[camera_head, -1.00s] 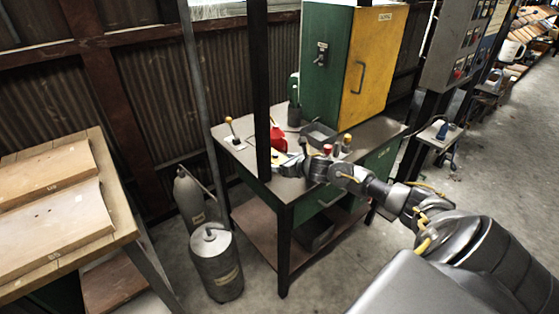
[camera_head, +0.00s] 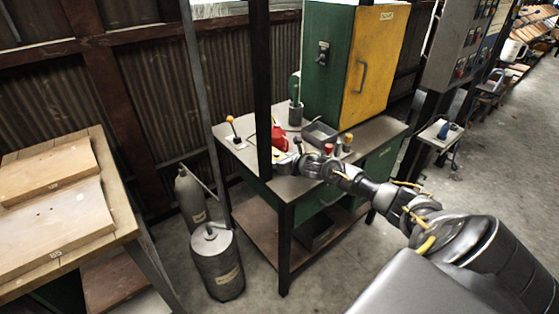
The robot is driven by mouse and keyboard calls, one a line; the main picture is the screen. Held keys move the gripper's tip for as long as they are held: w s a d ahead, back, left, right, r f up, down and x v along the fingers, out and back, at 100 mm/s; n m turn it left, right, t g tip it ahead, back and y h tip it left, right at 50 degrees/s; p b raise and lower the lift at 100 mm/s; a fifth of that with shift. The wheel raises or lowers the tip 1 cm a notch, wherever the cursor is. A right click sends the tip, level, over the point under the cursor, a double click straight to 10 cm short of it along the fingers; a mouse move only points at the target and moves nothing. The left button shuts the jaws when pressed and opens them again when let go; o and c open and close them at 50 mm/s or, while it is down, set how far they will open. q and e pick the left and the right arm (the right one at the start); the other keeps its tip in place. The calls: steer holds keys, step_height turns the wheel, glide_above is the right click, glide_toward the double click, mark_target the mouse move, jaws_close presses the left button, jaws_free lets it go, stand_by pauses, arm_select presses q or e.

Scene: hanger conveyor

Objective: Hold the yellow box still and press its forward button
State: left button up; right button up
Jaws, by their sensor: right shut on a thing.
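My right gripper (camera_head: 284,166) is over the near edge of the metal workbench (camera_head: 385,130), beside the black post. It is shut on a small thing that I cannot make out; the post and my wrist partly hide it. No separate yellow box with a forward button can be made out. The large yellow surface is the door (camera_head: 375,65) of a green cabinet standing on the bench, with a handle and a small label. My left gripper is not in view.
A black post (camera_head: 262,90) rises at the bench's near side. A red object (camera_head: 279,138), a yellow-knobbed lever (camera_head: 230,120) and a grey tray (camera_head: 319,134) are on the bench. Grey canisters (camera_head: 217,265) stand on the floor, left. A wooden table (camera_head: 110,185) is at far left.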

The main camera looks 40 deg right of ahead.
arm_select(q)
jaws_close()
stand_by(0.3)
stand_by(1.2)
